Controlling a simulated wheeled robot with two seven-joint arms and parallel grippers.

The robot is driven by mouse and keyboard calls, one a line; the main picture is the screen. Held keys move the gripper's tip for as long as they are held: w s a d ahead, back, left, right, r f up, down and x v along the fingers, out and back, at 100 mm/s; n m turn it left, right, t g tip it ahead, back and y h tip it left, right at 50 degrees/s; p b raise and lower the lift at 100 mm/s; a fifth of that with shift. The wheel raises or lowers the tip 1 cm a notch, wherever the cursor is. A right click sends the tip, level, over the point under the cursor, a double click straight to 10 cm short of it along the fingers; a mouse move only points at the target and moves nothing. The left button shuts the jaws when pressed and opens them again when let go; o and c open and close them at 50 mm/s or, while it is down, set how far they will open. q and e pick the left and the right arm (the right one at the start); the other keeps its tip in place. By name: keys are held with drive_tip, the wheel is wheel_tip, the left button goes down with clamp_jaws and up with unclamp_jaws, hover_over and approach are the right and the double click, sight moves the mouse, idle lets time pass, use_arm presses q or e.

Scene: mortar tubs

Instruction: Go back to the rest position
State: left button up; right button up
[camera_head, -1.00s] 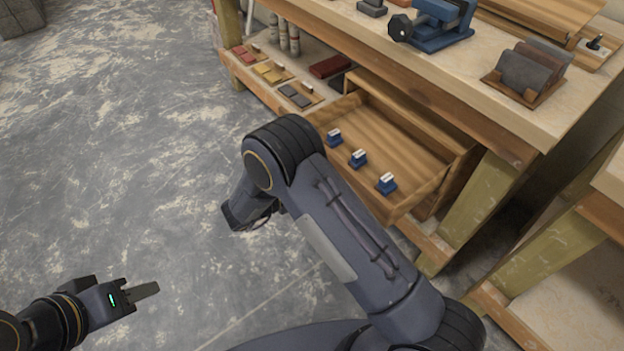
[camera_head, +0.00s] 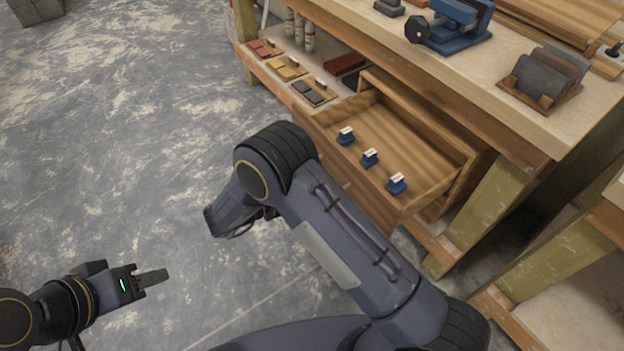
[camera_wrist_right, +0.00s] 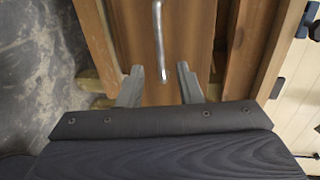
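My left gripper (camera_head: 152,277) is at the lower left of the head view, over bare floor and away from the bench. Its fingers show edge-on, so any gap between them cannot be told. My right arm (camera_head: 340,235) crosses the middle of the head view, bent at the elbow, and its gripper is hidden there. In the right wrist view my right gripper (camera_wrist_right: 160,68) has its two fingers apart. A metal bar handle (camera_wrist_right: 158,35) on a brown wooden front appears between the fingertips, with no visible contact with either finger.
The wooden workbench (camera_head: 470,105) stands at the right. Its open drawer (camera_head: 425,150) holds several blue pieces with white tops (camera_head: 369,158), close to my right arm. A blue vise (camera_head: 455,25) sits on top.

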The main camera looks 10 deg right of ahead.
drive_tip(key=shift+s+a+r, duration=0.1)
drive_tip(key=shift+s+a, duration=0.05)
drive_tip(key=shift+a, duration=0.2)
